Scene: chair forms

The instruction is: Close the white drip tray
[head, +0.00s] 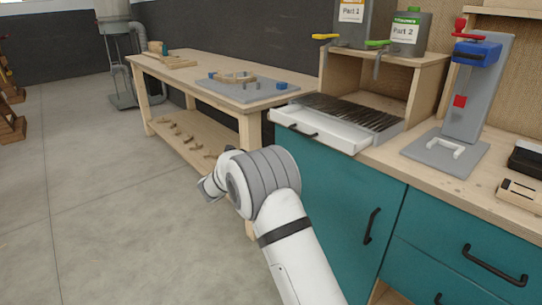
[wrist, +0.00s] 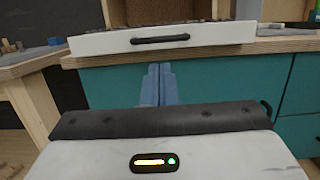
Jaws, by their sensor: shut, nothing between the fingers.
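The white drip tray (head: 322,132) sits under the dark slatted grate on the counter. It is pulled out, with its front jutting over the counter edge. In the wrist view the tray front (wrist: 225,38) spans the top of the picture, with a black handle in its middle. My gripper (wrist: 157,72) is shut and empty. It points toward the tray from in front and shows below the handle in the picture, apart from it.
Two dispensers labelled Part 1 (head: 352,12) and Part 2 (head: 405,34) stand on the wooden shelf above the grate. A grey and blue press (head: 466,90) stands to the right. Teal cabinets (head: 335,210) lie below the counter. A wooden workbench (head: 215,72) stands at left; the floor is open there.

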